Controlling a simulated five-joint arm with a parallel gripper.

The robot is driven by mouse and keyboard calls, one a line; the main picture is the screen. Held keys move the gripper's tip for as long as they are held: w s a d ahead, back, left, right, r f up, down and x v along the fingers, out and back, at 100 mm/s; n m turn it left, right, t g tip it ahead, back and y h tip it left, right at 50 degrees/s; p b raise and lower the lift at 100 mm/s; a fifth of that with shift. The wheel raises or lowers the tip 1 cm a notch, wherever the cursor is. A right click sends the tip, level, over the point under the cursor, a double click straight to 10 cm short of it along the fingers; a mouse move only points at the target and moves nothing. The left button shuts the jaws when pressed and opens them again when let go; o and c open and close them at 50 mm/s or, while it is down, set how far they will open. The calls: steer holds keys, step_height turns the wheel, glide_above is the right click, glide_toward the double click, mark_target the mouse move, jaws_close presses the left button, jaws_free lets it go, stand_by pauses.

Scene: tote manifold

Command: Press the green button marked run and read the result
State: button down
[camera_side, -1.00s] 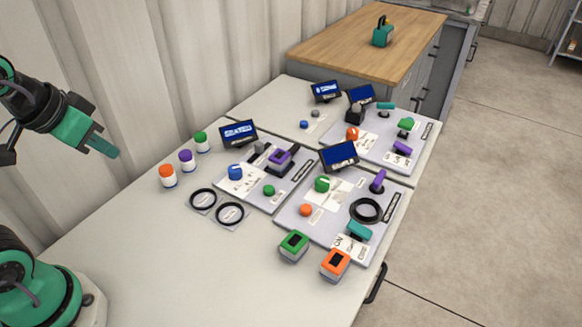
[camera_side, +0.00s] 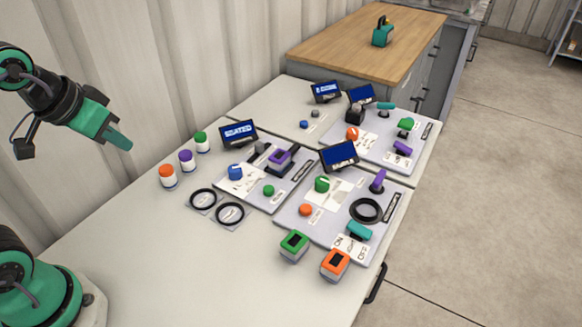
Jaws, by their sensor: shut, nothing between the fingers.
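A small round green button (camera_side: 268,190) sits at the front of the left panel (camera_side: 258,204); a run mark cannot be read at this size. The left panel's screen (camera_side: 238,133) reads "SEATED". A farther screen (camera_side: 325,91) shows small, unclear text. My gripper (camera_side: 122,142) is shut and empty, in the air at left, well apart from the panels.
Orange, purple (camera_side: 186,161) and green-capped jars stand left of the panels. Two black rings (camera_side: 230,214) lie in front of the left panel. A green box (camera_side: 294,246) and an orange box (camera_side: 335,264) stand at the table's right edge. The front left table is clear.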

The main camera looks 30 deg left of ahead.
steer(key=w+d+f+n, duration=0.25)
steer(key=w+d, duration=0.25)
steer(key=w, duration=0.7)
steer(key=n+t+h, duration=0.1)
steer(key=n+h, duration=0.1)
glide_above(267, 190)
step_height(267, 190, down, 9)
steer(key=shift+f, duration=0.15)
steer(key=shift+f, duration=0.1)
steer(key=shift+f, duration=4.3)
